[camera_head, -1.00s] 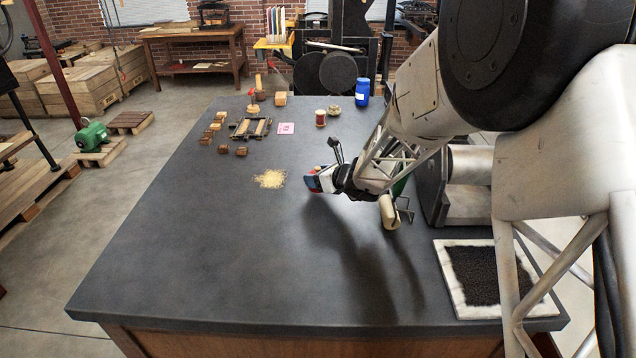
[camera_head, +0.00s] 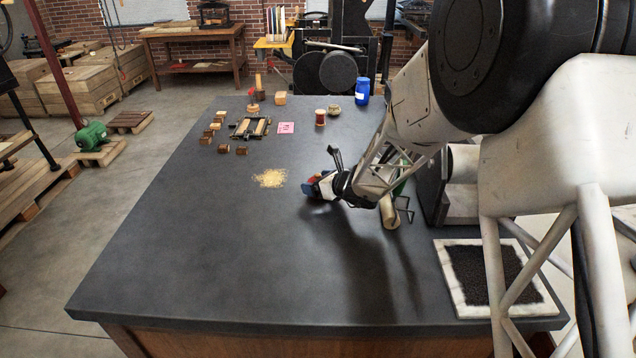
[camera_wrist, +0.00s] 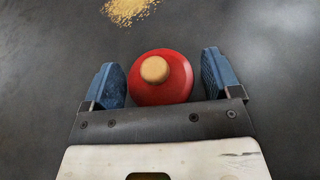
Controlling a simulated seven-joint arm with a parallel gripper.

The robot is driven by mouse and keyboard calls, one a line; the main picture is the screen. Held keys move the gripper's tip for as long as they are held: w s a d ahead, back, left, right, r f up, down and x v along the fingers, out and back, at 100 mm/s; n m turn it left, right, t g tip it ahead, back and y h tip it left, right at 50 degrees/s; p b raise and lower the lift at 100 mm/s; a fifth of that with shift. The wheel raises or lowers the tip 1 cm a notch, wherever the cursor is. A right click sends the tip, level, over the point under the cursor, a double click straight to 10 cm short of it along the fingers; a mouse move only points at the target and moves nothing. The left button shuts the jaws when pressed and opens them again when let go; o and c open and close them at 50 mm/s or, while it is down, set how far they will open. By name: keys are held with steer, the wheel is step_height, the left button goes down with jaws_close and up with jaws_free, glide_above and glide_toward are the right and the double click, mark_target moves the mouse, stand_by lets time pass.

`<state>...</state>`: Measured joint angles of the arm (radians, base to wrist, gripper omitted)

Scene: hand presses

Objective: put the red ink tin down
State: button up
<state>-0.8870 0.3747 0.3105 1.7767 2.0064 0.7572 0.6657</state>
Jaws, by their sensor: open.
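The red ink tin (camera_wrist: 176,90) shows in the wrist view as a round red shape seen from above, with a tan knob on top. It sits between the two blue fingers of my gripper (camera_wrist: 164,82), with a small gap on each side. My gripper is open. In the head view my gripper (camera_head: 310,187) is low over the dark worktop (camera_head: 200,235), right of the middle. Only a small bit of red shows there; my gripper hides most of the tin.
A pile of yellow grains (camera_head: 270,178) lies just left of my gripper. A black pad in a white frame (camera_head: 485,275) lies front right. The front left worktop is clear.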

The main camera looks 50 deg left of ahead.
steer(key=shift+r, duration=0.15)
steer(key=shift+d+r, duration=0.3)
steer(key=shift+d, duration=0.35)
steer(key=shift+v, duration=5.3)
steer(key=shift+d, duration=0.15)
